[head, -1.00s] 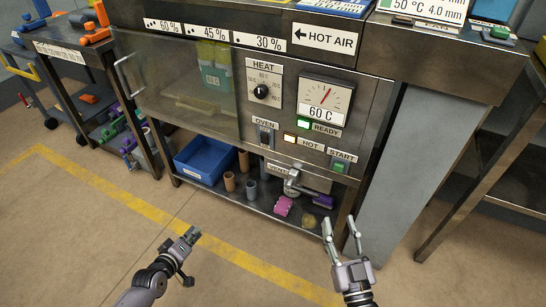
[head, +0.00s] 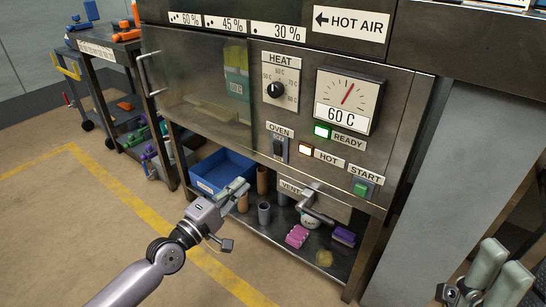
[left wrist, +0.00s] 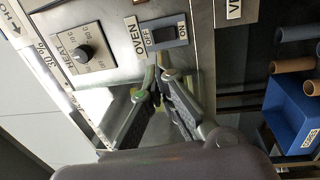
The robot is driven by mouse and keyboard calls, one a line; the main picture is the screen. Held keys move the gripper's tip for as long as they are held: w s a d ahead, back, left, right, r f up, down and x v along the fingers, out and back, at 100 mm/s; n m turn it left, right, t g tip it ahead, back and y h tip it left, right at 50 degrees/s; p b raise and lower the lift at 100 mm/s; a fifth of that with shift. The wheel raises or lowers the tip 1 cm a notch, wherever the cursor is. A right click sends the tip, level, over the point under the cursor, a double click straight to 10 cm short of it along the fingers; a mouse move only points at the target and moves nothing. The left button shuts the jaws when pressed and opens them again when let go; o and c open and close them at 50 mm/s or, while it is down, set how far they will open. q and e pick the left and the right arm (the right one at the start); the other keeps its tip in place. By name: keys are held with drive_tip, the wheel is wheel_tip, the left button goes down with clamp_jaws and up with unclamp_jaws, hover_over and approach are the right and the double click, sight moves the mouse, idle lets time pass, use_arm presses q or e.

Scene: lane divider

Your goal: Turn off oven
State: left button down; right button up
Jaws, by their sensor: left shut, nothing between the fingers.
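The oven switch (head: 279,148) is a small black rocker under the OVEN label on the steel front panel. In the left wrist view the oven switch (left wrist: 164,36) shows OFF and ON marks; I cannot tell which side is pressed. My left gripper (head: 244,188) is shut and empty, below and left of the switch, in front of the lower shelf. In the left wrist view its fingertips (left wrist: 156,82) are just below the switch in the picture, apart from it. My right gripper (head: 504,264) is open and empty at the lower right.
The panel also has a HEAT knob (head: 276,90), a dial (head: 347,98) reading 60 C, a lit green READY lamp (head: 321,131), a lit HOT lamp (head: 306,149) and a green START button (head: 361,188). A blue bin (head: 222,170) stands on the shelf.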

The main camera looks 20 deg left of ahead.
sight(277, 148)
use_arm(q)
drive_tip(key=shift+w, duration=0.1)
drive_tip(key=b+x, duration=0.1)
drive_tip(key=x, duration=1.1)
drive_tip(key=shift+w+d, duration=0.15)
drive_tip(key=shift+w, duration=0.2)
drive_tip(key=shift+w+d+b, duration=0.1)
drive_tip(key=shift+w+b, duration=0.2)
drive_tip(key=shift+b, duration=0.05)
drive_tip(key=shift+w+d+r, duration=0.1)
drive_tip(key=shift+w, duration=0.15)
